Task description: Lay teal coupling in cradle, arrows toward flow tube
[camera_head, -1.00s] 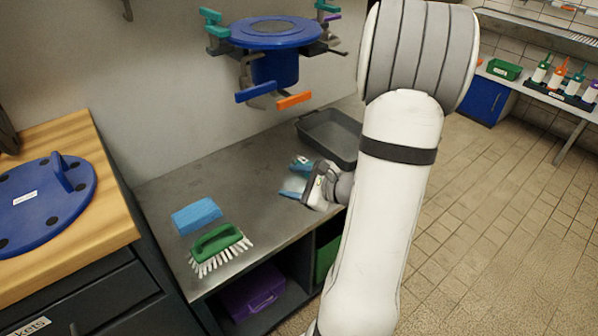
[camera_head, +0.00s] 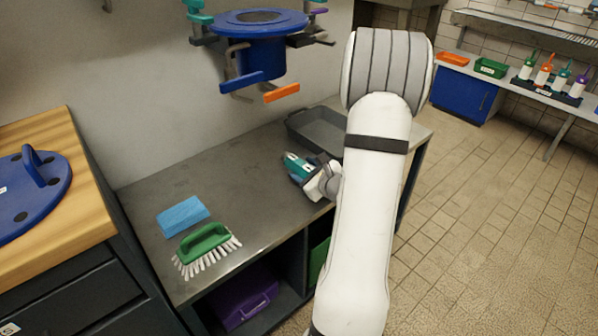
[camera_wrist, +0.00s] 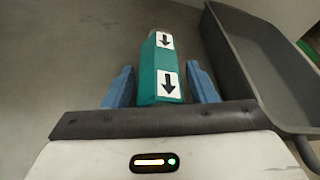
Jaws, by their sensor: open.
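The teal coupling (camera_wrist: 160,62) is a teal block lying on the grey metal bench, with two white labels bearing black arrows. In the wrist view the arrows point down the picture, toward my gripper's palm. My gripper (camera_wrist: 161,84) is open, its blue fingers on either side of the coupling's near end. Narrow gaps seem to show; contact is unclear. In the head view the coupling (camera_head: 294,166) lies near the middle of the bench, with my gripper (camera_head: 310,178) at its right end. I cannot make out a cradle or identify a flow tube.
A grey tray (camera_head: 300,135) stands just beyond the coupling, close on the right in the wrist view. A blue sponge (camera_head: 184,215) and green brush (camera_head: 205,240) lie at the bench's left. A blue flanged vessel (camera_head: 262,50) with coloured handles hangs above the bench.

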